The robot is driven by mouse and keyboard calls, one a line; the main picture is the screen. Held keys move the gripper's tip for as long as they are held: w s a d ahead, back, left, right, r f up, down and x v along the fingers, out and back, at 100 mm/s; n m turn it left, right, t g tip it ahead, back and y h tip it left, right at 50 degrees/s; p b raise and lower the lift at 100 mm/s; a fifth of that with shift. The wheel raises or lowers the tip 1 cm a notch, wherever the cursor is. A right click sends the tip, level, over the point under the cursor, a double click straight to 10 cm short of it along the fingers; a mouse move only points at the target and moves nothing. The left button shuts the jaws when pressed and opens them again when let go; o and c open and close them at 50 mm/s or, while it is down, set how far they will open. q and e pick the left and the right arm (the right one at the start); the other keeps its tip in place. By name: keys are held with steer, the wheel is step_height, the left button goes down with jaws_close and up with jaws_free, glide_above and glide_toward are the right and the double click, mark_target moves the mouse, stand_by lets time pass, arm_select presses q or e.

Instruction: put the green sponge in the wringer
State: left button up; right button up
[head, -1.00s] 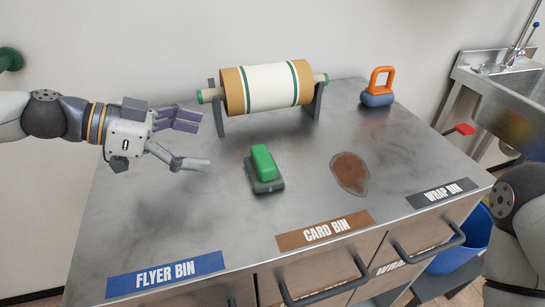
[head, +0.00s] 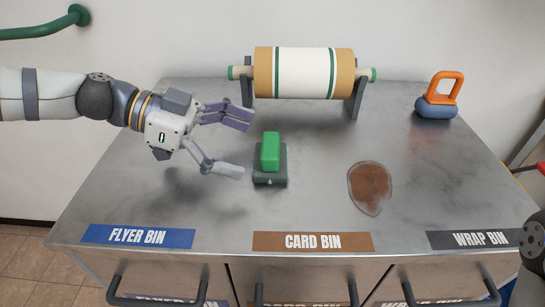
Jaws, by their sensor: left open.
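The green sponge (head: 270,151) is a bright green block. It sits on a small dark grey holder (head: 270,180) near the middle of the steel counter. My left gripper (head: 243,146) is just left of the sponge, open and empty, its fingers pointing right toward it and apart from it. No part labelled as a wringer shows; I cannot tell whether it is the grey holder or the large roller (head: 304,73) on a stand at the back. My right gripper is out of view.
A blue-grey block with an orange handle (head: 440,97) stands at the back right. A brown stain (head: 370,187) lies right of the sponge. Bin labels and drawer handles line the counter's front edge. The counter left of the stain's front is clear.

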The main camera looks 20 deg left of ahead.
mark_target(270, 149)
arm_select(q)
steer(key=x, duration=0.5)
steer(key=shift+w+d+r+b, duration=0.1)
steer(key=shift+w+r+b, duration=0.05)
steer(key=shift+b, duration=0.2)
steer(key=shift+r, duration=0.1)
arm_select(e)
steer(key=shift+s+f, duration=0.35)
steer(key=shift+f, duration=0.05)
arm_select(q)
steer(key=c, duration=1.5)
